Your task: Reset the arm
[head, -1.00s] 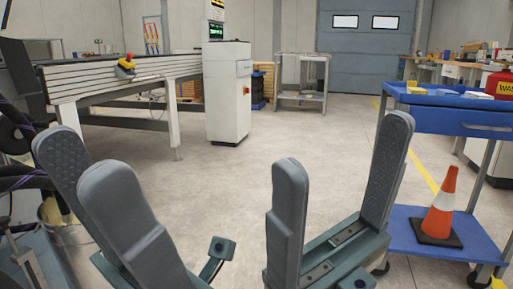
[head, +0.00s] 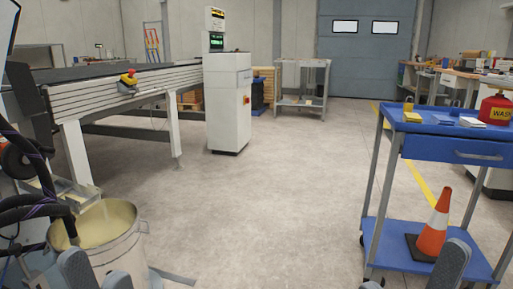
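My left gripper (head: 98,277) shows only as grey fingertips at the bottom left edge, in front of the metal bucket. Its two fingers stand apart with nothing seen between them. My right gripper (head: 412,275) shows at the bottom right, in front of the blue cart. One finger is clear and only the tip of the other shows, well apart from it, with nothing between. The rest of both grippers and the arms is below the picture.
A bucket of cream-coloured liquid (head: 108,258) stands at the lower left, near black hoses. A conveyor (head: 70,98) is at left. The middle floor is clear.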

